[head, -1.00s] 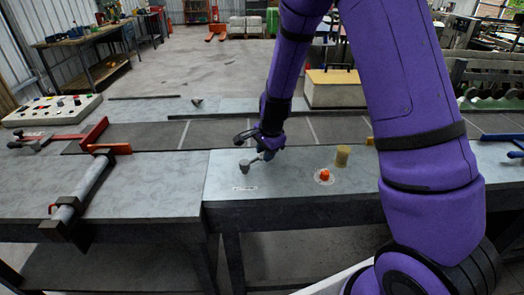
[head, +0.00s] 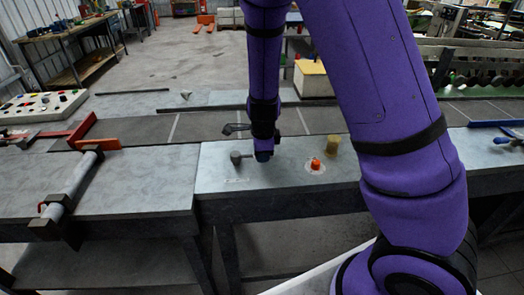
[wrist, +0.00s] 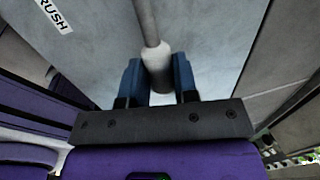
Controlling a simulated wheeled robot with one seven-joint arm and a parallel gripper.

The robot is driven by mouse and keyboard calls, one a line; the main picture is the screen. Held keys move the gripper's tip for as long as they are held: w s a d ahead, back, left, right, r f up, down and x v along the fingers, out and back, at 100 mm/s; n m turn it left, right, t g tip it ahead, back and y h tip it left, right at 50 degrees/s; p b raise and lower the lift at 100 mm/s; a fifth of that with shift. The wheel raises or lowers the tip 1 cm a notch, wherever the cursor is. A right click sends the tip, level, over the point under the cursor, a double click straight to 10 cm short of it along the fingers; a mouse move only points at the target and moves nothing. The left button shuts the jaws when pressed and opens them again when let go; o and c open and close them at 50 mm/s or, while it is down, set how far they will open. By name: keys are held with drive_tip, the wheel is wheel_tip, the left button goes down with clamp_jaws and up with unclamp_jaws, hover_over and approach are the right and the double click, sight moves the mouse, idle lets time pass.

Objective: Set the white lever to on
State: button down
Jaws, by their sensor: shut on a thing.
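The white lever (wrist: 157,62) shows in the wrist view as a pale handle with a thinner grey rod running up out of the frame. My gripper (wrist: 158,74) is shut on this handle, with one blue finger on each side. In the head view my gripper (head: 263,157) points down at the worktop, just right of the lever's dark grey pivot (head: 237,157). The handle is mostly hidden there by the gripper. A white label lies in front of the pivot; in the wrist view its visible letters read "RUSH" (wrist: 55,15).
A red clamp-like frame (head: 92,135) and a grey roller (head: 75,190) lie on the left table. A dark conveyor strip (head: 205,127) runs behind.

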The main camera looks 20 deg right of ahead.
idle(0.4)
drive_tip(key=c, duration=0.9)
unclamp_jaws()
drive_tip(key=shift+r, duration=0.1)
wheel_tip(320, 180, up, 10)
drive_tip(key=s, duration=0.2)
drive_tip(key=shift+a+r, duration=0.2)
drive_tip(key=shift+a, duration=0.15)
drive_tip(key=s+d+r+n+t, duration=0.1)
drive_tip(key=s+d+r+n, duration=0.1)
drive_tip(key=s+r+n, duration=0.8)
drive_tip(key=s+d+r+n+t, duration=0.2)
drive_tip(key=s+d+r+n, duration=0.1)
drive_tip(key=s+r+n, duration=0.7)
drive_tip(key=s+n, duration=0.1)
drive_tip(key=s, duration=0.3)
drive_tip(key=shift+r+n+y, duration=0.3)
